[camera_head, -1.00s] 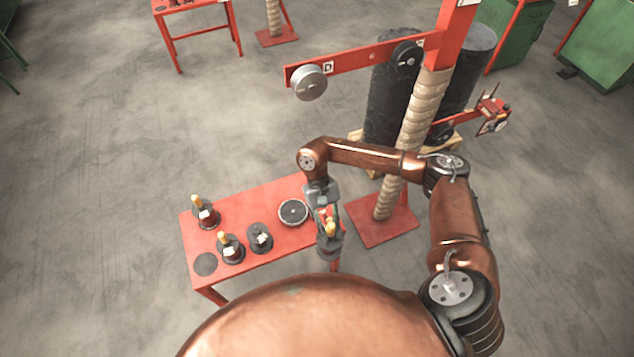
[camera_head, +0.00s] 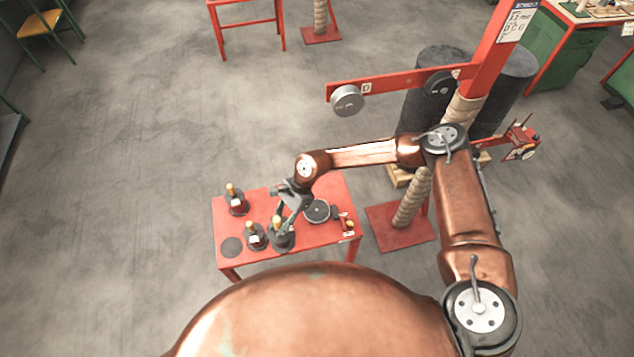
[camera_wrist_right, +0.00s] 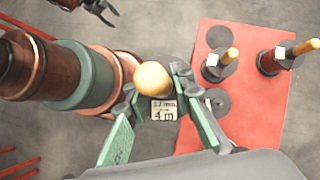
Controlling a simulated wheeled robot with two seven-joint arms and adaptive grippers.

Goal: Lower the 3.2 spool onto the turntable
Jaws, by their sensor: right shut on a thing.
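My right gripper (camera_head: 281,217) is shut on a spool (camera_head: 281,238) with a yellow knob, upright over the front middle of the red table. In the right wrist view the spool's knob (camera_wrist_right: 152,79) and its white label (camera_wrist_right: 163,109) show between my right gripper's fingers (camera_wrist_right: 157,88); the label is too blurred to read surely. I cannot tell how high the spool's base is. The turntable (camera_head: 316,211), a dark disc with a pale rim, is bare, to the right of the spool and apart from it. My left gripper (camera_wrist_right: 105,13) shows only at the right wrist view's top edge.
Two other yellow-knobbed spools, a rear one (camera_head: 237,204) and a front one (camera_head: 255,237), stand on the red table (camera_head: 222,222). A dark round pad (camera_head: 232,247) is empty. A small red device (camera_head: 347,223) sits at the table's right. A red post with a roller arm (camera_head: 408,80) rises behind.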

